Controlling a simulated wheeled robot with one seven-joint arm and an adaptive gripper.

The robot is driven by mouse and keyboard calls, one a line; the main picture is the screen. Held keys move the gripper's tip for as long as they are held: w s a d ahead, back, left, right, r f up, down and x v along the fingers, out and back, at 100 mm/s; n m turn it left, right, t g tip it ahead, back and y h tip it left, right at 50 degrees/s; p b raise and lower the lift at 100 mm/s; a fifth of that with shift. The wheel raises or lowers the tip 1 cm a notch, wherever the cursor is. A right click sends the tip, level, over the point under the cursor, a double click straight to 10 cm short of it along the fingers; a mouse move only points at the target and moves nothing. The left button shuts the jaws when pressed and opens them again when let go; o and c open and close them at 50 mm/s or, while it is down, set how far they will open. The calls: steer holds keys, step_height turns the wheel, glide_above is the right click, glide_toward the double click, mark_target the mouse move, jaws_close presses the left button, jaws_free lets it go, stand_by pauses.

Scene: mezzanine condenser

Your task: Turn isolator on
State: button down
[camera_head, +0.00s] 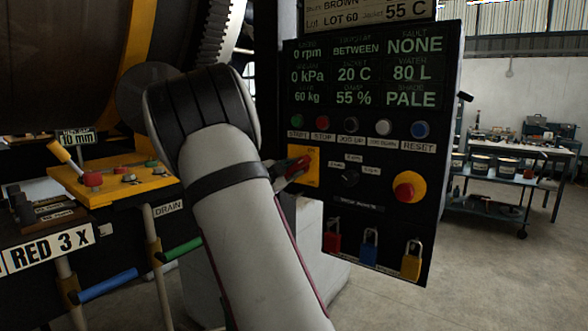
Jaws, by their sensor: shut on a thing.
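The isolator (313,157) is a yellow plate on the left edge of the black control panel (345,225), below the green and red buttons. Its red handle (299,165) slants from lower left to upper right. My gripper (285,172) is at the handle, with only small dark parts showing beside my forearm. It is shut on the handle. My arm hides most of the gripper and the left part of the isolator. The small labels on the plate are too small to read.
A red emergency button (407,187) on yellow and a black selector knob (350,177) sit right of the isolator. Red, blue and yellow padlocks (411,262) hang below. A yellow lever box (115,180) and drum stand left. Open floor lies right, before a workbench (495,180).

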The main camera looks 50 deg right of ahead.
steer(key=shift+f+n, duration=0.1)
steer(key=shift+n, duration=0.4)
steer(key=c, duration=1.4)
jaws_free()
steer(key=shift+c, duration=0.2)
steer(key=shift+a, duration=0.15)
steer(key=a, duration=1.1)
steer(key=shift+s+a, duration=0.4)
steer(key=shift+s, duration=0.05)
